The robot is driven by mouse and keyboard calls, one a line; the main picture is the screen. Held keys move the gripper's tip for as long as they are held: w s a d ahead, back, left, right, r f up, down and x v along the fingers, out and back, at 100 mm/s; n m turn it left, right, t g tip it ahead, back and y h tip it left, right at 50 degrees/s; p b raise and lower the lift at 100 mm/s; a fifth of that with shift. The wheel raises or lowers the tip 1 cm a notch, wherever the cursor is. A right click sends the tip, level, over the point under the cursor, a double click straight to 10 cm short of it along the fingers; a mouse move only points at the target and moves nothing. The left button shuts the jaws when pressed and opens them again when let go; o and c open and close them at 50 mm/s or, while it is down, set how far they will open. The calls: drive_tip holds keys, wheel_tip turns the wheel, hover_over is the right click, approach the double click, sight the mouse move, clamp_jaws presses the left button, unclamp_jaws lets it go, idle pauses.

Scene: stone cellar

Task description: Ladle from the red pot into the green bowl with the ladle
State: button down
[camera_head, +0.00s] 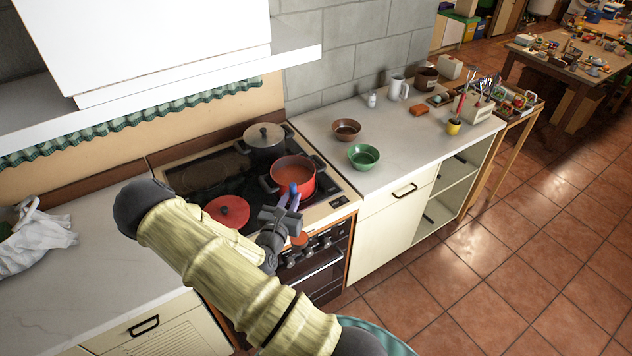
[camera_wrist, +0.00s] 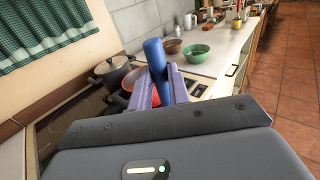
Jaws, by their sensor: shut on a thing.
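The red pot (camera_head: 306,185) stands on the stove with an orange-red content inside. Its red side also shows behind my fingers in the wrist view (camera_wrist: 127,99). The green bowl (camera_head: 363,157) sits on the counter to the right of the stove; it also shows in the wrist view (camera_wrist: 197,53). My gripper (camera_head: 291,200) is at the near side of the red pot. It is shut on the blue handle of the ladle (camera_wrist: 154,55), which stands up between the purple fingers. The ladle's bowl cannot be made out.
A dark lidded pot (camera_head: 264,146) stands behind the red pot. A red lid (camera_head: 228,211) lies on the stove at the left. A brown bowl (camera_head: 346,130) stands close to the green bowl. Mugs and jars stand further back. The counter's front right part is clear.

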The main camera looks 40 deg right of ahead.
drive_tip(key=s+a+f+n+t+y+b, duration=0.1)
drive_tip(key=a+f+n+t+y+b, duration=0.6)
drive_tip(key=a+f, duration=1.3)
drive_tip(key=f+n+y, duration=0.1)
drive_tip(key=n+y, duration=0.3)
drive_tip(key=y, duration=0.3)
drive_tip(key=shift+f+t+y, duration=0.15)
drive_tip(key=shift+t+y, duration=0.15)
drive_tip(key=shift+a, duration=0.1)
